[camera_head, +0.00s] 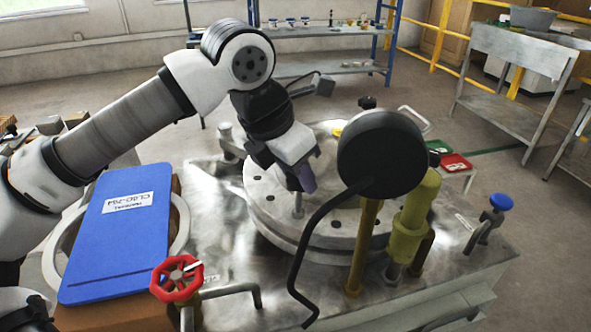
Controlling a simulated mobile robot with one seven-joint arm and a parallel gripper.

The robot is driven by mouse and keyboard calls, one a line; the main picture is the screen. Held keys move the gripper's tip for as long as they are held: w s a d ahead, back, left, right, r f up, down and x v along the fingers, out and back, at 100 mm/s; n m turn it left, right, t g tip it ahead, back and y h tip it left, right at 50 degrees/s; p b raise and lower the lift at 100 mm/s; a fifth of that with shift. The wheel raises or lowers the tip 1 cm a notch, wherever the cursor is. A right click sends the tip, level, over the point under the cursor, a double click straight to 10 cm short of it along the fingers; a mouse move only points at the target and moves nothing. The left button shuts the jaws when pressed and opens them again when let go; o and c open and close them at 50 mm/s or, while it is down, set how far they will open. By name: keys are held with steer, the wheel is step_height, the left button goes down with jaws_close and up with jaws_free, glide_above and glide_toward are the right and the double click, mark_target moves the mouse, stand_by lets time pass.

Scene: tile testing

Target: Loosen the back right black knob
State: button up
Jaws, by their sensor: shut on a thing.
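A round metal test vessel with a flat lid (262,190) stands on a steel table. A black knob (367,102) shows at the back right of the lid. Another black knob (434,158) shows farther right, partly behind the gauge. My gripper (304,184) points down over the lid, its purple-tinted fingers at the top of a short silver post (297,207). It is shut there, apart from the back black knob. The fingers hide the post's top, so I cannot tell whether a knob is on it.
A large black gauge (381,155) with a bent black pipe stands in front of the lid's right side. A yellow-green valve body (414,215) is beside it. A red handwheel (177,278), blue board (120,232) and blue-handled valve (500,203) are around the table.

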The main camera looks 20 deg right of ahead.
steer(key=o, duration=1)
steer(key=shift+c, duration=0.2)
steer(key=p+v, duration=0.1)
steer(key=v, duration=1.3)
steer(key=shift+p, duration=0.3)
